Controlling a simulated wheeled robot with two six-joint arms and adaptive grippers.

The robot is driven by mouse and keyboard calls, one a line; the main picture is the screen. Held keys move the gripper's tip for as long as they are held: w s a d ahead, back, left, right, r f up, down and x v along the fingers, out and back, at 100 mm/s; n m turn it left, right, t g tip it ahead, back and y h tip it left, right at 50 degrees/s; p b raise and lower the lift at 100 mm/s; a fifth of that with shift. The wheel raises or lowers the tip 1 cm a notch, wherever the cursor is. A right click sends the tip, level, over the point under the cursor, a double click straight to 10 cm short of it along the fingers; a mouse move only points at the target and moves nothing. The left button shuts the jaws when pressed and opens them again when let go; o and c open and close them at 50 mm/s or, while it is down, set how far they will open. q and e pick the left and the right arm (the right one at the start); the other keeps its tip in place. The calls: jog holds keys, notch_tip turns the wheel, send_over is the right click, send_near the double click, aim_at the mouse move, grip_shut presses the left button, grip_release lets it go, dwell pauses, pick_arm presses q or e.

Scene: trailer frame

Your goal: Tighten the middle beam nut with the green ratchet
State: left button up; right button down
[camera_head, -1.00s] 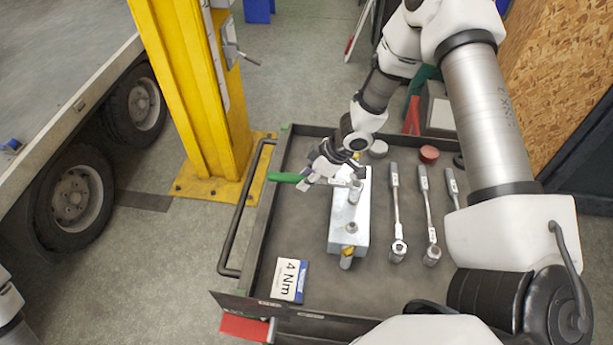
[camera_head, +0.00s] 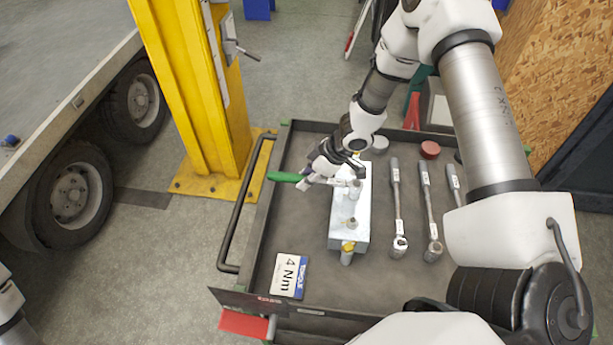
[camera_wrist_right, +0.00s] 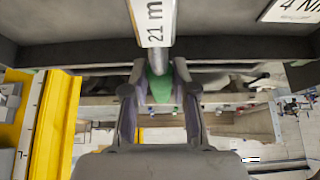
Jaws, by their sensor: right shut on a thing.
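The green ratchet (camera_head: 284,177) lies roughly level across the left side of the metal beam (camera_head: 336,232) in the head view. Its head end is over the beam's middle-to-far part; whether its socket sits on a nut I cannot tell. My right gripper (camera_head: 318,174) is shut on the ratchet beside the beam. In the right wrist view, the green handle (camera_wrist_right: 159,87) is between the fingers and a white label "21 m" is on the shaft. A small fitting (camera_head: 351,223) shows on the beam nearer the front. My left gripper is not in view.
The beam rests on a dark cart top (camera_head: 310,230). Several other ratchets (camera_head: 397,205) lie to its right. A "4 Nm" card (camera_head: 289,275) lies at the front left. A yellow post (camera_head: 200,100) stands beyond the cart's left handle.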

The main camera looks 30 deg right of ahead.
jog(key=shift+w+d+m+t+h+b, duration=0.3)
jog(key=shift+w+d+m+h+b, duration=0.1)
jog(key=shift+w+d+m+b, duration=0.45)
jog(key=shift+s+a, duration=0.1)
jog(key=shift+a, duration=0.05)
jog(key=w+d+m+b, duration=0.1)
jog(key=m+b, duration=0.1)
jog(key=b, duration=0.1)
jog(key=shift+d+t+h+b, duration=0.3)
jog(key=shift+h, duration=0.1)
